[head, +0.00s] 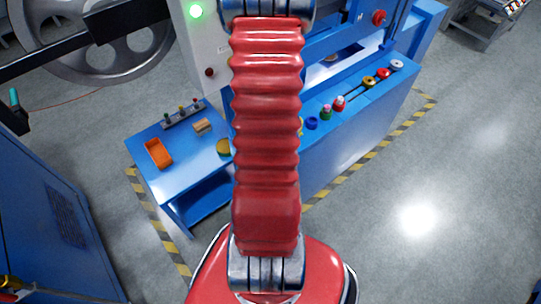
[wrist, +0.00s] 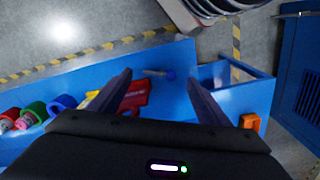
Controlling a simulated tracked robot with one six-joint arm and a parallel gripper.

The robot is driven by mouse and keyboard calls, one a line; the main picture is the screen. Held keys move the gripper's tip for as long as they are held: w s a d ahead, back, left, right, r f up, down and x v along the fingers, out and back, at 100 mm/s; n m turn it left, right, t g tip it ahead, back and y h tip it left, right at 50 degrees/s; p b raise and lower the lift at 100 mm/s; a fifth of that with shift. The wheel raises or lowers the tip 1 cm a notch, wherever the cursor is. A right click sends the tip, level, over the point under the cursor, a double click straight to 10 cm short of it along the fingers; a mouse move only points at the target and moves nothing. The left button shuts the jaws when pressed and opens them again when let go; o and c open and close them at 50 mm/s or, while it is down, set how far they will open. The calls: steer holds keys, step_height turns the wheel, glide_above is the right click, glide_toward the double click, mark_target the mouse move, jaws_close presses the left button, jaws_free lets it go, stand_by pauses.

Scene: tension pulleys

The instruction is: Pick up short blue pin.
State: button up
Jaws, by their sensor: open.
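A small pin with a blue head and a grey shank (wrist: 160,73) lies on the blue bench top in the wrist view; it looks like the short blue pin. My gripper (wrist: 160,76) is open, its two dark fingers pointing toward the bench, with the pin showing between the fingertips. I cannot tell the height left between the fingertips and the pin. In the head view my red arm hides the gripper and the pin.
A red part (wrist: 133,98) lies close beside my left finger. Blue (wrist: 63,103), green and red round parts stand further left. An orange tray (head: 158,153), a pin rack (head: 183,114) and a wooden block (head: 203,126) stand on the blue table (head: 185,180).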

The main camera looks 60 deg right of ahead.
steer(key=shift+f, duration=1.25)
steer(key=shift+c, duration=0.7)
steer(key=c, duration=1.1)
steer(key=shift+r, duration=0.2)
